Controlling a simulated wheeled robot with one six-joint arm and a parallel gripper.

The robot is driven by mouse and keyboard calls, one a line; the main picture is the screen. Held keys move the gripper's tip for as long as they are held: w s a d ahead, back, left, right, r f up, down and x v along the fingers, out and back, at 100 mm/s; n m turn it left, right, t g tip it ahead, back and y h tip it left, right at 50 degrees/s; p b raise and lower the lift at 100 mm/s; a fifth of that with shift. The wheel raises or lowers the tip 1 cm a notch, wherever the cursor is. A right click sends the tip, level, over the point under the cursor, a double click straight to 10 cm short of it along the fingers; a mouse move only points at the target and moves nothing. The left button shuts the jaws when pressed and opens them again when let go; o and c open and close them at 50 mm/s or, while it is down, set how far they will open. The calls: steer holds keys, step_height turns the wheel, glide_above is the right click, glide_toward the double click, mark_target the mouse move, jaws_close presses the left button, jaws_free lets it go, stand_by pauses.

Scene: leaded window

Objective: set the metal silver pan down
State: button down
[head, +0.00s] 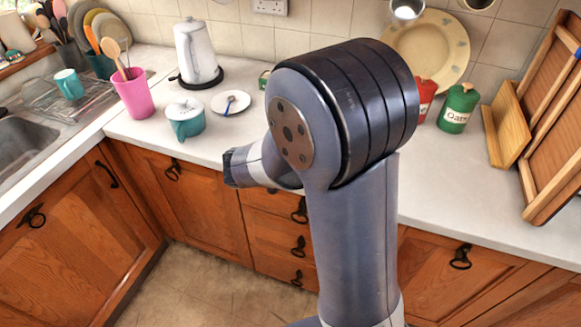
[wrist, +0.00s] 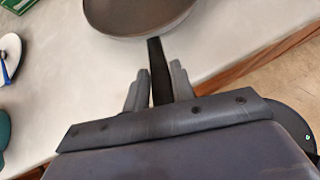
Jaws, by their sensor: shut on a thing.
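The metal pan (wrist: 140,18) shows at the top of the wrist view, cut off by the frame edge. It has a grey-brown inside, a thin paler rim and a dark handle (wrist: 157,58) pointing back toward me. My gripper (wrist: 158,72) is shut on this handle, with one finger on each side. The pan is over the pale worktop (wrist: 75,75), near its front edge. I cannot tell whether its base touches the worktop. In the head view my arm blocks the middle, and I cannot see the pan there.
On the worktop stand a teal pot (head: 186,122), a white saucer (head: 231,102) with a blue-handled utensil, a white kettle (head: 196,52) and a pink holder (head: 134,94). At right are a green canister (head: 459,108) and wooden boards (head: 508,125). Bare worktop lies at front right.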

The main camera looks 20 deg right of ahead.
steer(key=shift+f, duration=0.15)
steer(key=c, duration=1.2)
jaws_free()
steer(key=shift+s+a+r, duration=0.1)
steer(key=shift+a+r, duration=0.1)
steer(key=shift+r, duration=0.2)
steer(key=v, duration=1.1)
steer(key=shift+s, duration=0.15)
steer(key=shift+a+r, duration=0.1)
steer(key=shift+a, duration=0.05)
